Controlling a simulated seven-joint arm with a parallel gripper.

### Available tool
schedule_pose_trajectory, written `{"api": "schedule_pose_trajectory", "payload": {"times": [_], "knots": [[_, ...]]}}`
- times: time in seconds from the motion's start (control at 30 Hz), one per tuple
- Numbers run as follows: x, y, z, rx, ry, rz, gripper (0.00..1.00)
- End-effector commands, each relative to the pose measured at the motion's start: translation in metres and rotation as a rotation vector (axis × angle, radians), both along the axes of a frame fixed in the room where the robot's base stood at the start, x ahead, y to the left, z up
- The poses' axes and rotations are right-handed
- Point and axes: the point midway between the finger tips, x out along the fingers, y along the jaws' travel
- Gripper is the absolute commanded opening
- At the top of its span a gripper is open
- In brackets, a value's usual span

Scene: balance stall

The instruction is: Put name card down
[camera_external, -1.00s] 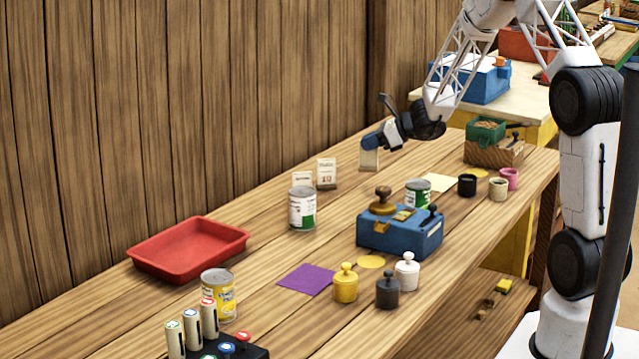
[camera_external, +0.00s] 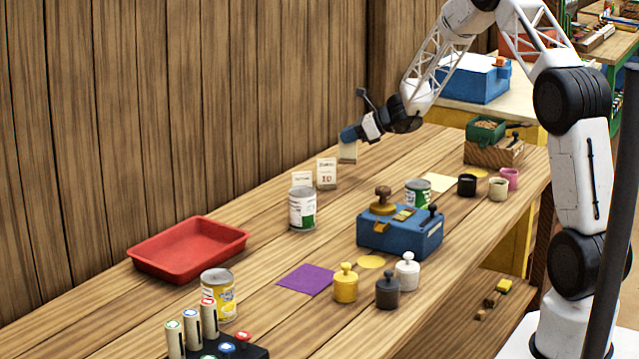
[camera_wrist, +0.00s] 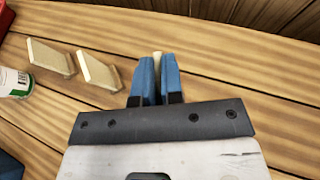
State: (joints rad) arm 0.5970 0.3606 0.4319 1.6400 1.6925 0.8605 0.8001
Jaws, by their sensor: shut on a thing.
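My gripper (camera_external: 348,136) is shut on a pale name card (camera_external: 348,154), which hangs below the blue fingers close to the table near the wooden wall. In the wrist view a thin edge of the held card (camera_wrist: 157,58) shows between the blue fingertips (camera_wrist: 157,72). I cannot tell whether the card touches the table. Two other name cards stand to its left: one marked with a "10" (camera_external: 327,174) and one (camera_external: 302,179) partly behind a can. Both also show from behind in the wrist view, one nearer (camera_wrist: 98,71) and one farther (camera_wrist: 50,57).
A green-and-white can (camera_external: 302,209) stands in front of the cards. A red tray (camera_external: 188,250) lies at left. A blue balance box (camera_external: 400,238) stands at centre, with weights before it. Bare planks lie around the held card, toward the wall and to its right.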

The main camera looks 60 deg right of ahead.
Motion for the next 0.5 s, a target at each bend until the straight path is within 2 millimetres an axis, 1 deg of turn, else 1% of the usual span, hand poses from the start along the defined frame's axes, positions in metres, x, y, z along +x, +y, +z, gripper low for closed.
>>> {"api": "schedule_pose_trajectory", "payload": {"times": [0.27,0.37,0.5], "knots": [[0.0,0.0,-0.002,0.001,0.0,0.0,0.0],[0.0,0.0,-0.009,0.002,0.002,0.0,0.0],[0.0,0.0,-0.024,0.002,0.002,-0.001,0.0]]}}
